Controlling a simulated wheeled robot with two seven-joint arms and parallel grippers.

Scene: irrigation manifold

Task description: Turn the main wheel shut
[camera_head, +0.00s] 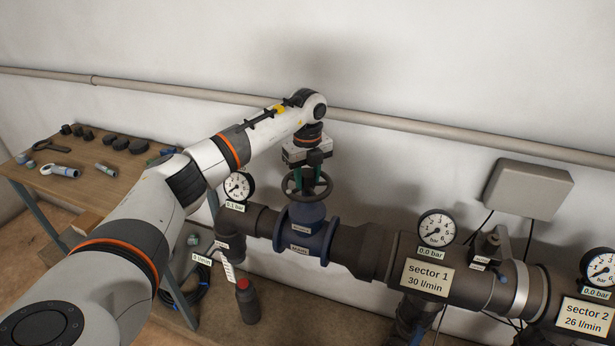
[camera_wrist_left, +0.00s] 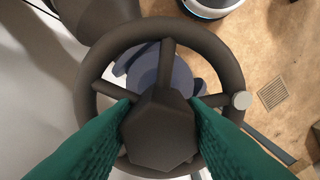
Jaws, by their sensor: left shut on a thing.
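The main wheel (camera_head: 306,185) is a dark handwheel on top of the blue valve body (camera_head: 304,232), in the middle of the head view. In the left wrist view the wheel (camera_wrist_left: 217,45) shows from above, with spokes and a small grey knob on its rim at the right. My left gripper (camera_head: 308,166) points down over the wheel. Its green fingers (camera_wrist_left: 160,122) are shut on the wheel's dark faceted hub (camera_wrist_left: 160,130), one finger on each side. The left arm comes in from the lower left. My right gripper is in neither view.
Pressure gauges stand on the pipe: one (camera_head: 238,187) left of the valve reads near 0.1 bar, another (camera_head: 436,228) right of it 0.0 bar. A workbench (camera_head: 110,190) with fittings stands at the left. A red-capped bottle (camera_head: 247,300) stands below. A grey box (camera_head: 528,190) hangs on the wall.

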